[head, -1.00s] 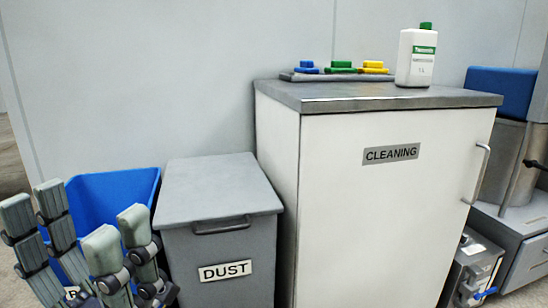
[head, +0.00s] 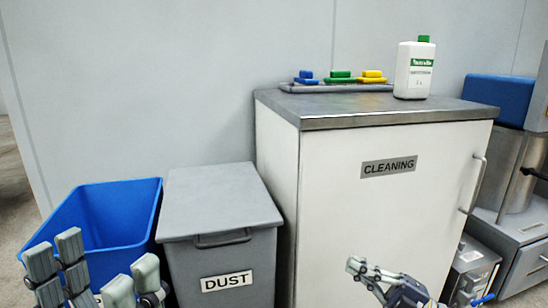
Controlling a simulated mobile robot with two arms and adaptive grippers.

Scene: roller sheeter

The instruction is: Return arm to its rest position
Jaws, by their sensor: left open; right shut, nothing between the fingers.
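My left gripper (head: 106,262) is at the lower left of the head view, its grey-green fingers pointing up and spread apart with nothing between them. It is in front of the blue bin (head: 120,212), and its lower part is cut off by the picture edge. My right gripper (head: 358,268) is at the bottom, right of centre, in front of the white cleaning cabinet (head: 345,215). Its fingers are shut and empty, and most of its arm is out of the picture.
A grey dust bin (head: 218,202) with a closed lid stands between the blue bin and the cabinet. On the cabinet top are a white bottle (head: 413,72) with a green cap and a tray (head: 335,88) with coloured brushes. A machine (head: 515,140) stands at the right.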

